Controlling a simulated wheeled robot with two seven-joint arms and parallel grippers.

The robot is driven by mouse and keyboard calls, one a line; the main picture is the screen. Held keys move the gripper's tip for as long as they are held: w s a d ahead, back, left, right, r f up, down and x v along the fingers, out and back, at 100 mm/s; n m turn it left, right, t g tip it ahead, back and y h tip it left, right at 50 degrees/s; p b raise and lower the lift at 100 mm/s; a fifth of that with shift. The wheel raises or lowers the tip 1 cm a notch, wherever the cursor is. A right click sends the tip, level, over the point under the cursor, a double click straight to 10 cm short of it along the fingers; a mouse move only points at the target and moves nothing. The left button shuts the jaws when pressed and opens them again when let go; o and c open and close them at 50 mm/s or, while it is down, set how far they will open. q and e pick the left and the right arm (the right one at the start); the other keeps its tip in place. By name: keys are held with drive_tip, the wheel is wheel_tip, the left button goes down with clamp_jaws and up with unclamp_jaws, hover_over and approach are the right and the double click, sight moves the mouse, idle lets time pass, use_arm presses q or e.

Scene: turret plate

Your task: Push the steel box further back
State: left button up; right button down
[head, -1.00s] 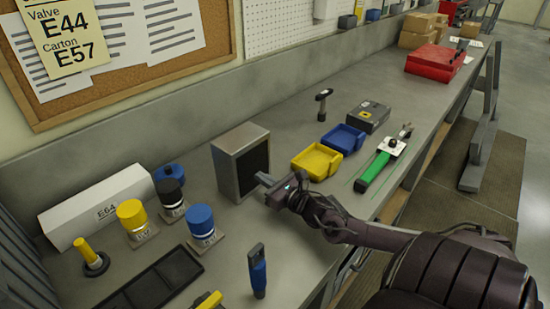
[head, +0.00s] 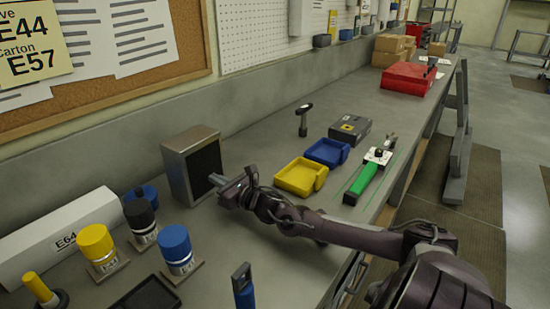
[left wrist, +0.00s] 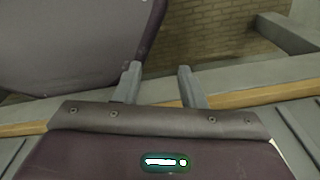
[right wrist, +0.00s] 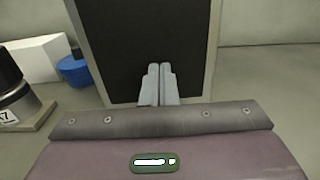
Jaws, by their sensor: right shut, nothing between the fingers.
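The steel box (head: 176,168) is a grey metal case with a dark front panel. It stands upright on the bench near the back wall. My right gripper (head: 216,181) is in front of it, fingers pointing at the dark panel. In the right wrist view the shut, empty fingers (right wrist: 158,84) overlap the lower part of the box's dark panel (right wrist: 110,45); the tips appear to be at or against it. My left gripper (left wrist: 159,82) shows only in the left wrist view, with its fingers apart and nothing between them.
Left of the box are a blue round piece (head: 148,193), a white E64 carton (head: 60,240) and capped cylinders (head: 97,243).

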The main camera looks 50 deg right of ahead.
drive_tip(key=shift+s+p, duration=0.25)
drive_tip(key=shift+p, duration=0.05)
drive_tip(key=s+p, duration=0.1)
drive_tip(key=s, duration=0.1)
drive_tip(key=s+p, duration=0.3)
drive_tip(key=shift+s+d+r+p, duration=0.2)
drive_tip(key=shift+s+r+p, duration=0.05)
drive_tip(key=shift+s+p, duration=0.15)
drive_tip(key=shift+s+d+f+p, duration=0.15)
drive_tip(key=shift+s+p, duration=0.3)
drive_tip(key=shift+s, duration=0.35)
drive_tip(key=shift+f, duration=0.15)
